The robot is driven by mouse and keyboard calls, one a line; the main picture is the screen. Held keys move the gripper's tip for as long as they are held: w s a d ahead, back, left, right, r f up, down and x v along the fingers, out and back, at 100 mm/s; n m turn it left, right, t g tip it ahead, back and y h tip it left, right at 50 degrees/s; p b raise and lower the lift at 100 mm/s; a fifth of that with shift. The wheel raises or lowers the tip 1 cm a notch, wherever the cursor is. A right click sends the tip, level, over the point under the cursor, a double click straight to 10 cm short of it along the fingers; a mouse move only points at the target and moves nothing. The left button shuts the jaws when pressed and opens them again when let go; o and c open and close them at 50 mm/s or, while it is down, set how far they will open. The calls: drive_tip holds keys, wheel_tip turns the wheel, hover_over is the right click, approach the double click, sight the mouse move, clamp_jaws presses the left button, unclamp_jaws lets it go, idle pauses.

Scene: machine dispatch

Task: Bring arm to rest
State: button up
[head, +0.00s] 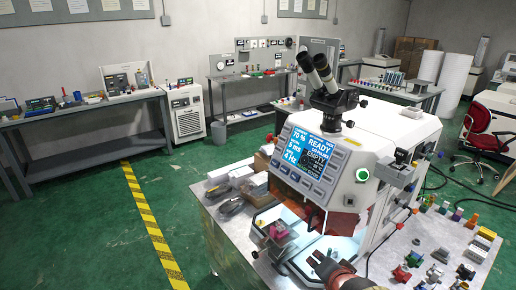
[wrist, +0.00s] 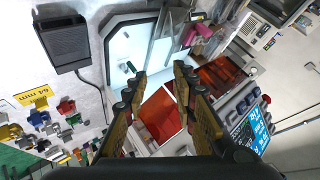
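My gripper (wrist: 158,82) is open in the wrist view, with its two fingers apart and nothing between them. In the head view my gripper (head: 318,262) shows at the bottom, in front of the white machine (head: 340,165) and its lit work opening. The exact distance to the machine is hard to tell. The machine's screen (head: 306,152) reads READY and EMPTY. The wrist view looks at the orange windows (wrist: 160,115) and a pale lit chamber floor (wrist: 125,50).
Small coloured parts lie on the metal table (head: 385,262) to the right. Cables and boxes (head: 232,172) lie at its left. A microscope (head: 330,95) stands on top of the machine. A red chair (head: 478,130) is at the right. The green floor (head: 100,220) at left is clear.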

drive_tip(key=s+r+n+g, duration=0.1)
drive_tip(key=s+r+n, duration=0.2)
drive_tip(key=s, duration=0.3)
drive_tip(key=s+d+r+n+g, duration=0.1)
drive_tip(key=s+r+n+g, duration=0.1)
drive_tip(key=s, duration=0.5)
drive_tip(key=s+r+n+g, duration=0.1)
drive_tip(key=s+r+n, duration=0.3)
drive_tip(key=s, duration=0.3)
drive_tip(key=shift+s+d+r, duration=0.2)
drive_tip(key=shift+s+r, duration=0.05)
drive_tip(key=shift+r, duration=0.45)
